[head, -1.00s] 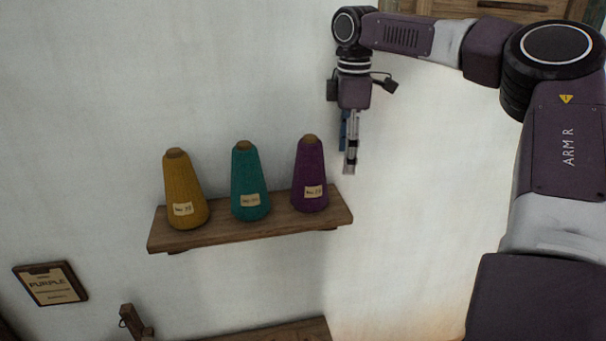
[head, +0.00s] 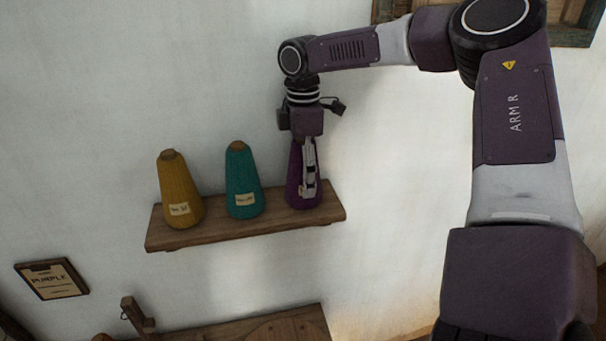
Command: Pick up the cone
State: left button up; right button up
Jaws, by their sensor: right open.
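A purple cone (head: 295,188) of yarn stands upright at the right end of a wooden wall shelf (head: 236,226). A teal cone (head: 242,183) stands in the middle and a yellow cone (head: 178,190) at the left, each with a paper label. My right gripper (head: 310,188) points down at the purple cone and overlaps it, covering its top and label. It is open. One finger shows in front of the cone; the other is hidden, so I cannot tell if it touches. My left gripper is not in view.
A framed sign reading "PURPLE" (head: 51,279) hangs on the white wall at lower left. A wooden surface (head: 270,329) and a small wooden post (head: 136,315) lie below the shelf. The wall right of the shelf is bare.

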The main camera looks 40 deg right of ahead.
jog(key=shift+s, duration=0.1)
jog(key=shift+c, duration=0.3)
jog(key=shift+c, duration=1.4)
jog(key=shift+r, duration=0.1)
jog(key=c, duration=0.8)
